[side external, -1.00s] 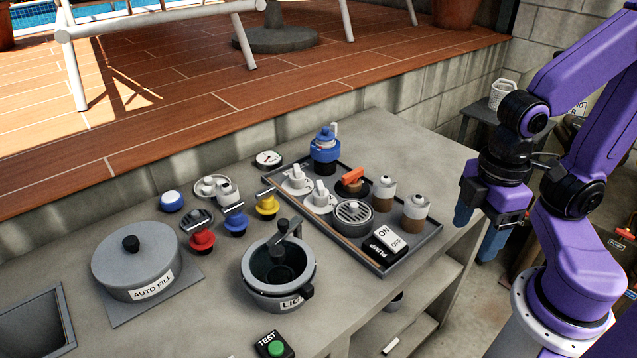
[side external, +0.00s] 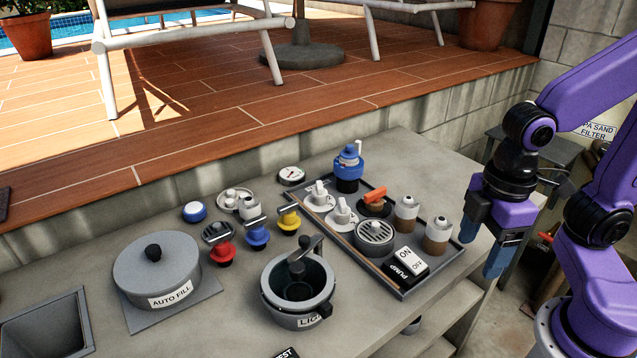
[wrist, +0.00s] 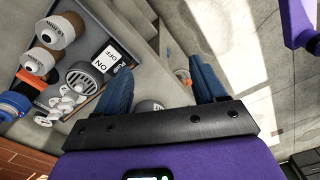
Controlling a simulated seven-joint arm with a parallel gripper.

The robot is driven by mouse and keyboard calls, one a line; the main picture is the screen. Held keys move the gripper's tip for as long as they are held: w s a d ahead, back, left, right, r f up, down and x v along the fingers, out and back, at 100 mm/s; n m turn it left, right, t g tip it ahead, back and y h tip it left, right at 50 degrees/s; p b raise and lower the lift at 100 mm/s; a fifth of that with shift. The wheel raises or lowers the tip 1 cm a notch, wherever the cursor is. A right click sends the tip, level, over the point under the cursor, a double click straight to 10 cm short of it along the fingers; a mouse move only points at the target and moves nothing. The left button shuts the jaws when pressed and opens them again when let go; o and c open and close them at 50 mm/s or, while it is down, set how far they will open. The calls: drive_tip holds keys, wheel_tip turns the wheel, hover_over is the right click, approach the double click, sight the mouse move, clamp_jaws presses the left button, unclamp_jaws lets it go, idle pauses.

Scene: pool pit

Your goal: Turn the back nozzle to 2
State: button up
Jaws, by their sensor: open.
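Two brown nozzles with white tops stand upright on the dark tray (side external: 402,290). The back one (side external: 406,213) is beside an orange-handled valve (side external: 376,199); the front one (side external: 437,236) is nearer the tray's right edge. In the wrist view the back nozzle (wrist: 36,62) and front nozzle (wrist: 64,30) are at upper left. Number markings on them are too small to read. My gripper (side external: 481,250) is open and empty, fingers pointing down, right of the tray past both nozzles. In the wrist view its blue fingers (wrist: 162,85) are apart with no nozzle between them.
The tray also holds a blue-topped valve (side external: 348,168), white-handled valves (side external: 318,194), a round grille (side external: 375,234) and a pump switch (side external: 407,262). The counter's right edge is near my gripper.

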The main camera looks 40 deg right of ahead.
drive_tip(key=w+a+r, duration=0.2)
drive_tip(key=w+a, duration=0.1)
drive_tip(key=w, duration=0.3)
drive_tip(key=w+a+r, duration=0.2)
drive_tip(key=w+a, duration=0.1)
drive_tip(key=w, duration=0.3)
hover_over(318, 184)
drive_tip(key=shift+m, duration=0.3)
wheel_tip(318, 184, down, 16)
drive_tip(key=shift+f, duration=0.25)
drive_tip(key=shift+c, duration=0.3)
drive_tip(key=c, duration=1)
